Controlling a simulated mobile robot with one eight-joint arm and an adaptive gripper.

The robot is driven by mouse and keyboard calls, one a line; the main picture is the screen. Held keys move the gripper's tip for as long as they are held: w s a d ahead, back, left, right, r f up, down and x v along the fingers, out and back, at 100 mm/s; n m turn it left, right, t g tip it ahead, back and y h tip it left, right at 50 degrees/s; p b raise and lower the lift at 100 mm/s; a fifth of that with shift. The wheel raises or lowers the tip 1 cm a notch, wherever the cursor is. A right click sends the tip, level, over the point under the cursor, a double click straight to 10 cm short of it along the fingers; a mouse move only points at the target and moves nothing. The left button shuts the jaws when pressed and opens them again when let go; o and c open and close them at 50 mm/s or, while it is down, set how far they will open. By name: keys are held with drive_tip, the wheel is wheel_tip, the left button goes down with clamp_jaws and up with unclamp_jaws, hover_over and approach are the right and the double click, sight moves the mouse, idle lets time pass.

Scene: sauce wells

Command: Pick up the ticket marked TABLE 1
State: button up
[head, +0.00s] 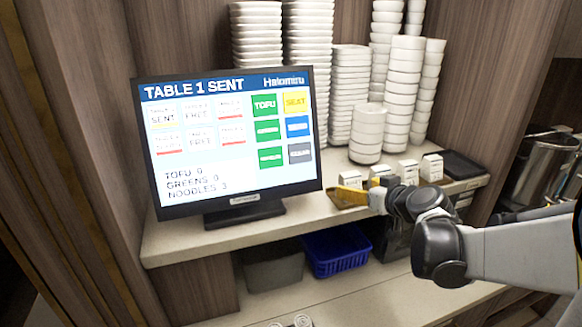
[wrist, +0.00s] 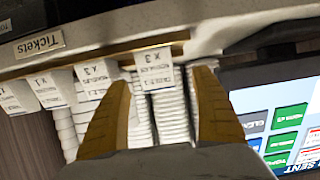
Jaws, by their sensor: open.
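Several white tickets stand in a row along the counter edge; in the wrist view they show upside down under a rail. One ticket (wrist: 152,70) marked x 3 lies between my fingers in that view, apparently untouched. Beside it are another x 3 ticket (wrist: 97,76), an x 1 ticket (wrist: 50,88) and one at the left edge (wrist: 16,97). The small print is too blurred to tell which says TABLE 1. My gripper (wrist: 163,80), with yellow-brown fingers, is open and empty. In the head view it reaches the counter front near the leftmost ticket (head: 350,178).
A screen (head: 235,140) reading TABLE 1 SENT stands left of my gripper. Tall stacks of white bowls (head: 404,90) stand behind the tickets. A dark tray (head: 462,165) is at the right. A blue basket (head: 337,252) sits on the shelf below. A Tickets label (wrist: 39,43) marks the rail.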

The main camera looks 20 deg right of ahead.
sight(353, 187)
drive_tip(key=x, duration=0.4)
drive_tip(key=b+x, duration=0.1)
drive_tip(key=x, duration=0.1)
drive_tip(key=shift+s+d+f, duration=0.2)
drive_tip(key=shift+d+f, duration=0.15)
drive_tip(key=shift+r, duration=0.1)
drive_tip(key=c, duration=1.3)
